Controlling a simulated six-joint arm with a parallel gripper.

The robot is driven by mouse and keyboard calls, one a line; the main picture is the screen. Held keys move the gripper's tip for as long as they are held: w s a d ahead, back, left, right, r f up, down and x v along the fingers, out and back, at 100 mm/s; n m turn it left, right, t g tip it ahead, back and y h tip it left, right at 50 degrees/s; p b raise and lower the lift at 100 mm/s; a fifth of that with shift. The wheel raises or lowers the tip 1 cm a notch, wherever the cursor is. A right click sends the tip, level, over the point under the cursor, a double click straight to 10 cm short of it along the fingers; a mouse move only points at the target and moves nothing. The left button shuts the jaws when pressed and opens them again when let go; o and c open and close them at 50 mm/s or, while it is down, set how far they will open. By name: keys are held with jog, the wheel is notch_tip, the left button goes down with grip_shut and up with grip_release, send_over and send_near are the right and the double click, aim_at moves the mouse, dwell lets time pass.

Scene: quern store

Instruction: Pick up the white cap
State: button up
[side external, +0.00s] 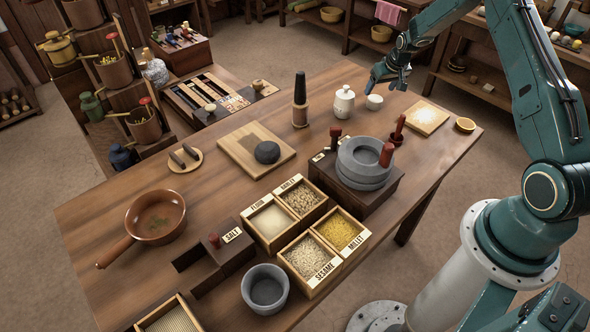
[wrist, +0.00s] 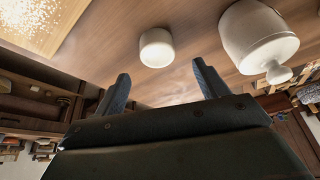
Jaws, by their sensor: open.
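The white cap (side external: 375,102) is a small, short round piece standing on the wooden table toward the far right end. It also shows in the wrist view (wrist: 156,47), upper middle, standing apart from the white jar. My gripper (side external: 388,85) is just above and behind the cap in the side view. In the wrist view my gripper (wrist: 160,88) has its two fingers spread wide and empty, with the cap seen beyond the gap between them. The cap is not touched by the fingers in the wrist view.
A white lidded jar (side external: 344,101) stands close beside the cap, left of it.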

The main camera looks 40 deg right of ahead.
aim_at(375, 98)
jog(key=shift+f, duration=0.15)
jog(key=shift+x, duration=2.55)
jog(key=shift+s, duration=0.15)
jog(key=c, duration=1.1)
